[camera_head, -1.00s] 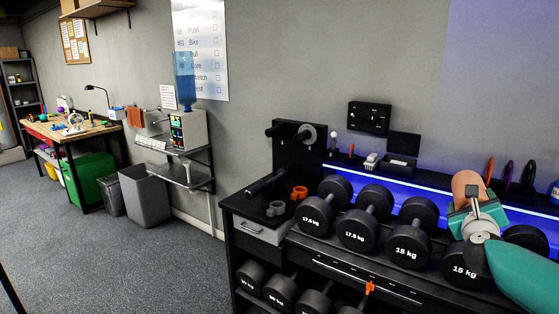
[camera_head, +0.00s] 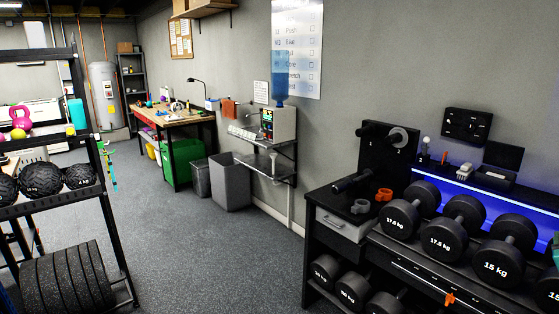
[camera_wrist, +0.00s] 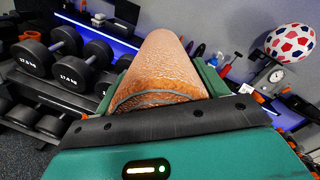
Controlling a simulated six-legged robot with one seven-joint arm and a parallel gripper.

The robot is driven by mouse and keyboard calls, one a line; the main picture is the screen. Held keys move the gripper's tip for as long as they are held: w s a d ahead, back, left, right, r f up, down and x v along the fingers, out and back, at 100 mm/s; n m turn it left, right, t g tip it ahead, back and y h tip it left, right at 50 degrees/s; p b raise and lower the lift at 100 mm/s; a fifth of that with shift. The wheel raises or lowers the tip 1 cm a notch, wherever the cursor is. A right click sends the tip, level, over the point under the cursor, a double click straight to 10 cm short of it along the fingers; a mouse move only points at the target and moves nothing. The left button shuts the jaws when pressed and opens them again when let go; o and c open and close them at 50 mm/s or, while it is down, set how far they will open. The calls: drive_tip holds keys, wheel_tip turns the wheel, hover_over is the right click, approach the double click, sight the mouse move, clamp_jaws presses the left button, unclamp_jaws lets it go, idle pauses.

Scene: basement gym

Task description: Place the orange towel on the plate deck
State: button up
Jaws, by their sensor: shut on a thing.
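A rolled orange towel (camera_wrist: 162,68) is held in my gripper (camera_wrist: 160,85), with the teal fingers on either side of it in the wrist view. A black cabinet top (camera_head: 335,201) with an upright peg board (camera_head: 385,160) stands at centre right in the head view. A grey-faced disc and grey and orange collars are on or by it. No label shows which surface is the plate deck.
Dumbbells (camera_head: 443,230) fill the rack right of the cabinet top. A rack (camera_head: 104,202) with black balls and upright plates stands at left. Bins (camera_head: 229,186) and a workbench (camera_head: 165,113) line the back wall. The grey floor between is clear.

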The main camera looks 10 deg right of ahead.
drive_tip(key=w+a+f+n+t+y, duration=0.1)
drive_tip(key=w+a+f+t, duration=0.15)
drive_tip(key=w+f, duration=0.45)
drive_tip(key=w+a+f+n+t+y, duration=0.1)
drive_tip(key=w+a+f+n+y, duration=0.15)
drive_tip(key=w+f, duration=0.4)
drive_tip(key=w+a+f+n+t+y, duration=0.2)
drive_tip(key=w+a+f+y, duration=0.1)
drive_tip(key=w+a+f, duration=1)
drive_tip(key=a+f+n+y, duration=0.2)
drive_tip(key=a+f, duration=0.4)
drive_tip(key=a, duration=0.6)
drive_tip(key=a+f+n+t+y, duration=0.1)
drive_tip(key=a+f+y, duration=0.2)
drive_tip(key=a, duration=1)
drive_tip(key=w+a+f+n+t+y, duration=0.1)
drive_tip(key=a+f+n+y, duration=0.1)
drive_tip(key=a+f, duration=0.7)
drive_tip(key=a+y, duration=0.1)
drive_tip(key=a, duration=0.2)
drive_tip(key=shift+a+n, duration=0.15)
drive_tip(key=shift+n, duration=0.2)
drive_tip(key=shift+w+f+t+y, duration=0.1)
drive_tip(key=shift+w+t+y, duration=0.1)
drive_tip(key=shift+t+y, duration=0.05)
